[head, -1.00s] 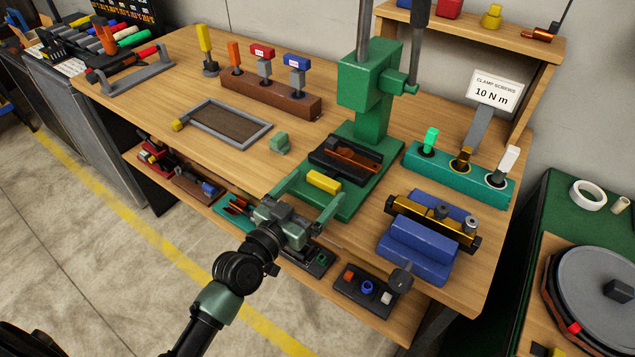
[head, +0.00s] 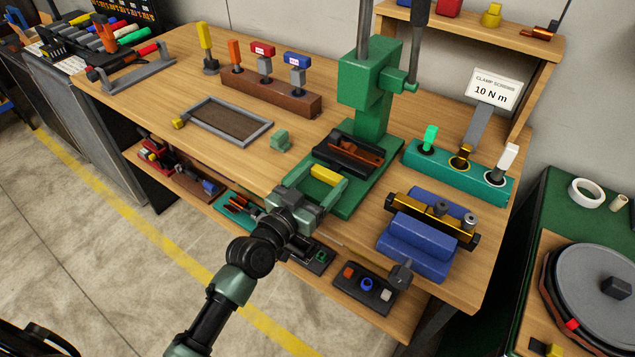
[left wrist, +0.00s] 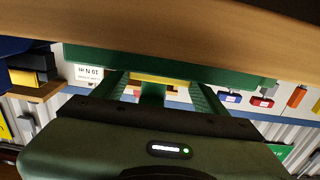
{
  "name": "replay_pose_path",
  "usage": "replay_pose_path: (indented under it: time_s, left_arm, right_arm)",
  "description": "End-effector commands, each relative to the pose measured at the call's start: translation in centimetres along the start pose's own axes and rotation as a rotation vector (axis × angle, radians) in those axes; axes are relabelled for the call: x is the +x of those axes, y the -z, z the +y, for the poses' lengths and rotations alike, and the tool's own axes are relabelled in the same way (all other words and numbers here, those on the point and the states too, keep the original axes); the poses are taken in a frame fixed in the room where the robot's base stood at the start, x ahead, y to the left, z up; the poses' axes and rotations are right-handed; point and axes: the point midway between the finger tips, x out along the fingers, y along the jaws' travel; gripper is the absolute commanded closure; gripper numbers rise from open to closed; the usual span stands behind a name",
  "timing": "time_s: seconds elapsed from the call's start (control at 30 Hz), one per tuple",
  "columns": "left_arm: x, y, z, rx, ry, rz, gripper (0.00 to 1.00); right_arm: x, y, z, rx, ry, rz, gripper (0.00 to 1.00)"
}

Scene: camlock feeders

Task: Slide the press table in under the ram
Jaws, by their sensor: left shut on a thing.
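The green press (head: 368,80) stands at the back of the bench, its column rising from a green base plate (head: 352,203). The press table is a black slide (head: 331,155) on that base, in front of the column, with a copper-coloured part (head: 362,153) lying in it. A yellow handle bar (head: 326,174) is at its front edge. My left gripper (head: 322,181) is shut on the yellow handle, which also shows between its fingers in the left wrist view (left wrist: 163,79). I cannot make out the ram's lower end. My right gripper is out of view.
A blue fixture (head: 417,247) with a gold bar stands to the right, near the bench's front edge. A teal holder (head: 458,176) with several tools is behind it. A small green block (head: 280,141) and a grey-framed tray (head: 232,124) lie left of the press.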

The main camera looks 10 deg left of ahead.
Motion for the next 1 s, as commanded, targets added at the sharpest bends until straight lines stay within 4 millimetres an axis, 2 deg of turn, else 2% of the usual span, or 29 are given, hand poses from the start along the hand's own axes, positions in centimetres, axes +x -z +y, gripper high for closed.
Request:
replay_pose_path:
  time_s: [0.03, 0.13, 0.4, 0.43, 0.5, 0.83, 1.0]
  left_arm:
    - [0.9, 0.2, 0.0, 0.0, 0.001, 0.005, 1.0]
    - [1.8, 0.2, 0.0, 0.001, 0.0, 0.005, 1.0]
    - [1.9, 0.3, 0.0, 0.0, 0.0, 0.007, 1.0]
    - [1.9, 0.3, 0.0, 0.0, 0.0, 0.007, 0.22]
    - [1.9, 0.3, 0.0, 0.0, 0.0, 0.007, 0.05]
    - [1.6, 0.1, 0.0, 0.001, 0.0, 0.003, 0.05]
    - [-0.4, -0.1, 0.0, 0.003, 0.0, 0.001, 0.05]
  right_arm:
    - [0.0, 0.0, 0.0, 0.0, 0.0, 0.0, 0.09]
    - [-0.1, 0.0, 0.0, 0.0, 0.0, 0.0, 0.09]
    - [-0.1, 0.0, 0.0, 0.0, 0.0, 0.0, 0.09]
    - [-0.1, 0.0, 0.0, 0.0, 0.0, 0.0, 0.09]
    - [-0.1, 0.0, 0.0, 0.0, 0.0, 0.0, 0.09]
    - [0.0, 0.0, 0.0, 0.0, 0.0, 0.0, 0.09]
    - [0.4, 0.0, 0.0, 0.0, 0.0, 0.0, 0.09]
